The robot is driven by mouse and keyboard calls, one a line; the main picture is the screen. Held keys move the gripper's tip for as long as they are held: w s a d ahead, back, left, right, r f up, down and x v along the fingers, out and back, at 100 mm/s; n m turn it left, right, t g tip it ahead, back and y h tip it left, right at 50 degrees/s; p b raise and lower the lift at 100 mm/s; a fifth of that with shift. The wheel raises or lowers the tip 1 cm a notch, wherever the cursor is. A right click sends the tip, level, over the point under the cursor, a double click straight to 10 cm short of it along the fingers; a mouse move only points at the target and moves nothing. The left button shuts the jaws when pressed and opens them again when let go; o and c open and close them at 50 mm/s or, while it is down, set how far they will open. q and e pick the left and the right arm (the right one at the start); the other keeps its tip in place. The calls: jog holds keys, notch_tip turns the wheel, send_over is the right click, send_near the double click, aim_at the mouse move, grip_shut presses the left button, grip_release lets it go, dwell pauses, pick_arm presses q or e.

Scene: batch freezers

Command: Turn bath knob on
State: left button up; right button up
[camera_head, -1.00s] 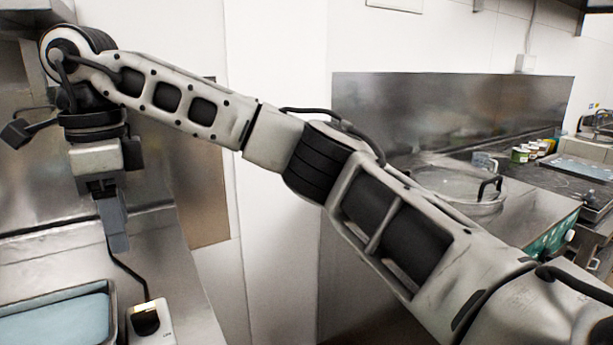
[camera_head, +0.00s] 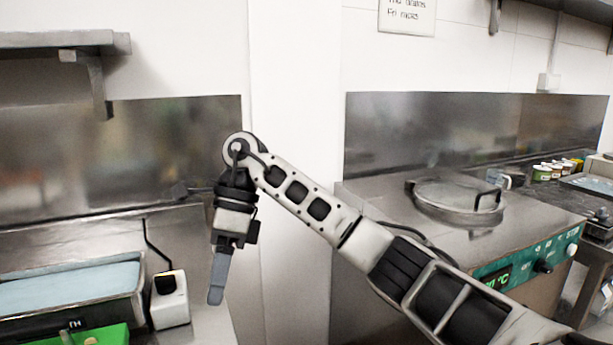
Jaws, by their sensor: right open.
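A steel machine (camera_head: 400,200) with a round lidded opening stands at the right. Its green front panel (camera_head: 520,262) carries a lit display ending in °C, a black knob (camera_head: 543,267) and a pale knob (camera_head: 572,250) near the right end. I cannot tell from the labels which is the bath knob. My right gripper (camera_head: 217,282) hangs pointing down at the left of the pale pillar, far left of both knobs. It is open, seen side-on, with nothing visible in it. My right forearm crosses in front of the machine's lower left part. My left gripper is not in view.
A steel counter at the left holds a tray of blue content (camera_head: 138,311), a small white device (camera_head: 170,302) with a cable, and a green item (camera_head: 95,338). A shelf (camera_head: 60,42) hangs above. Several small jars (camera_head: 545,172) stand at the far right.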

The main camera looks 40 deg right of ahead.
jog(key=s+d+f+m+t+y, duration=0.2)
jog(key=d+f+m+y, duration=0.35)
jog(key=d+f, duration=0.4)
jog(key=w+d+r+m+t+y, duration=0.4)
jog(key=w+r+m+t+y, duration=0.2)
jog(key=w+r+m+t, duration=0.55)
jog(key=w+d+r+m+t+h, duration=0.4)
jog(key=d+r+m+t+h, duration=0.2)
jog(key=d+m+t+h, duration=0.4)
jog(key=shift+d+m+t+h, duration=0.4)
jog(key=shift+m+t, duration=0.35)
jog(key=shift+m, duration=1.25)
jog(key=shift+y, duration=0.25)
